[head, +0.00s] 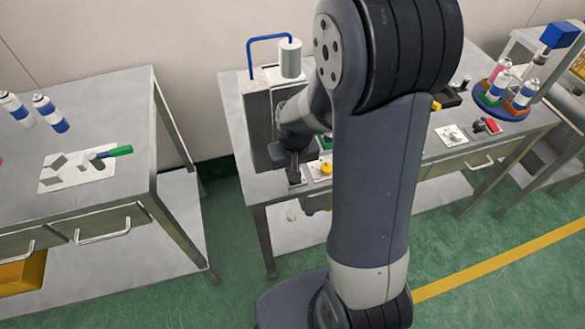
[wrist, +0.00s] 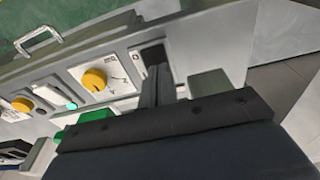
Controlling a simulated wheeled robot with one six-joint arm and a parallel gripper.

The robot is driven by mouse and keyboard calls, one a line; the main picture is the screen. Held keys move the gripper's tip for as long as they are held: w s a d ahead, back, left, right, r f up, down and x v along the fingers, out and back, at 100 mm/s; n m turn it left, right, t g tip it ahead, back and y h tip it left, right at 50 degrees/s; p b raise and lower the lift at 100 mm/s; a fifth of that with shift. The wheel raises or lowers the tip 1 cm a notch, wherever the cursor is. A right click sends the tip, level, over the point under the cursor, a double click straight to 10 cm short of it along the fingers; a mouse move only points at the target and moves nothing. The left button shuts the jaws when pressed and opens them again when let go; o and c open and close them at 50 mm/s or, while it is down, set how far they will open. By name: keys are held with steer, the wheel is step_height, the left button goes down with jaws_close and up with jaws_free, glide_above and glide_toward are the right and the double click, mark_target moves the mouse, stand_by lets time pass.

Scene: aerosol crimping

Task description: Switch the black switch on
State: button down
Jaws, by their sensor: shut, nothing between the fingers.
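The black switch (wrist: 152,54) sits on a small light plate near the front edge of the table, seen in the wrist view. My gripper (wrist: 154,72) is shut and empty, with its fingertips over or right beside the switch and hiding part of it. I cannot tell whether the fingertips touch it, or which way it is set. In the head view my gripper (head: 295,174) points down at the front left corner of the middle table, where it hides most of the switch.
Right of my gripper in the head view is a yellow knob (head: 326,169); the wrist view shows another yellow knob (wrist: 22,104) and a green light (wrist: 71,106). A grey machine (head: 257,115) stands close behind my gripper. A left table (head: 105,90) stands apart.

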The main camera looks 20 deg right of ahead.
step_height(320, 180, up, 12)
steer(key=s+p, duration=0.1)
steer(key=s, duration=0.1)
steer(key=shift+s, duration=0.2)
stand_by(0.3)
steer(key=b, duration=0.1)
steer(key=w+b, duration=0.1)
steer(key=b, duration=0.1)
steer(key=shift+w+d+r+t, duration=0.25)
steer(key=shift+w+d+t, duration=0.05)
steer(key=shift+f, duration=0.1)
steer(key=w+f, duration=0.1)
steer(key=f, duration=0.8)
steer(key=w+f, duration=0.1)
steer(key=f, duration=0.3)
steer(key=shift+w+f+b, duration=0.3)
steer(key=shift+b, duration=0.05)
